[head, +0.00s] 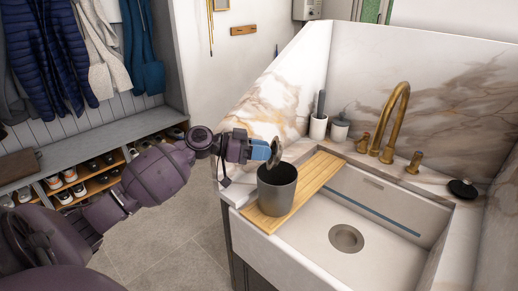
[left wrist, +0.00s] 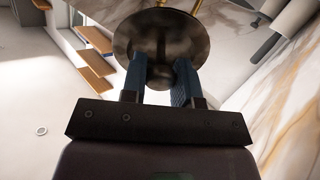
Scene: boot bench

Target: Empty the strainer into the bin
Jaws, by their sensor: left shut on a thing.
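The strainer (head: 275,153) is a small round metal disc, seen nearly edge-on and tilted up in the head view. My left gripper (head: 264,151), with blue fingers, is shut on it. In the left wrist view the strainer (left wrist: 155,35) shows as a dark round dish beyond the fingertips (left wrist: 160,75), which close on its central knob. The bin (head: 277,190) is a dark grey open bucket standing upright on a wooden board. The strainer is above the bin's back rim, apparently apart from it. The bin's inside is dark; its contents cannot be told. My right gripper is not in view.
The slatted wooden board (head: 313,178) lies across the left side of the white sink (head: 320,235). A brass tap (head: 396,120), a white cup (head: 318,126) and a small pot (head: 340,129) stand behind. A black round item (head: 463,188) sits at right. A shoe bench (head: 90,150) is left.

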